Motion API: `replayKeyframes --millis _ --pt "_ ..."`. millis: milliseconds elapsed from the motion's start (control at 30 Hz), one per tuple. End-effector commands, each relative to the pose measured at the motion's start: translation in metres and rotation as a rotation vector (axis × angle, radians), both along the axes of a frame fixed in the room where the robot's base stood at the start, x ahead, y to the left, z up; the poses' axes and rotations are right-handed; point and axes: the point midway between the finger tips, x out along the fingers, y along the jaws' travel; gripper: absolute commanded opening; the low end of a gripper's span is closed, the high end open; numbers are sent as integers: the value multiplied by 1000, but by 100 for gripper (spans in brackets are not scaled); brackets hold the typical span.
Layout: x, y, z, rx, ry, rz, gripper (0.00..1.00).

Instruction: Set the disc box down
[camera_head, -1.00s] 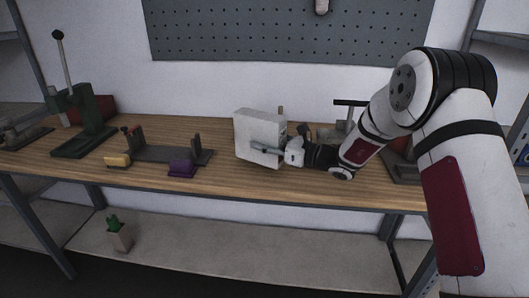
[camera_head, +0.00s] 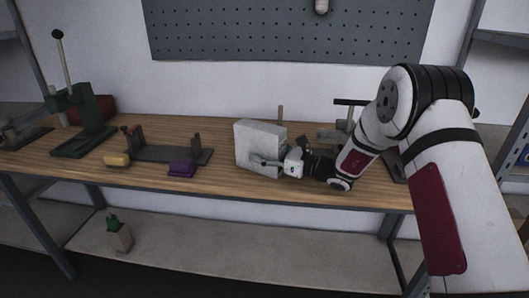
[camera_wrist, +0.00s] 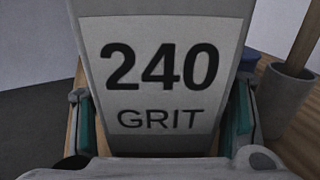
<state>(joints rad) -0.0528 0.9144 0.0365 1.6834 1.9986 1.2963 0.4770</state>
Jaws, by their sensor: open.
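The disc box (camera_head: 255,140) is a pale grey, upright box on the wooden bench in the head view, with its base apparently on the bench top. In the wrist view its label (camera_wrist: 160,75) reads "240 GRIT" and fills the middle. My gripper (camera_head: 264,161) is at the right side of the box, low down. In the wrist view my gripper (camera_wrist: 160,120) is open, with one teal-padded finger on each side of the box. Whether the pads touch it is hard to tell. The box's bottom edge is partly hidden.
The bench (camera_head: 225,188) has free room in front of the box. A grey cup (camera_wrist: 284,95) with a stick stands close behind.

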Motion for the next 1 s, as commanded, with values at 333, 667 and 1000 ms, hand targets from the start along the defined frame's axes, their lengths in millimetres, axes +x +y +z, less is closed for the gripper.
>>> replayKeyframes --millis 333,667,1000 --pt "-9 -23 3 -1 0 -4 66" --pt "-37 -83 3 0 0 -3 66" --pt "-50 -109 3 0 0 1 66"
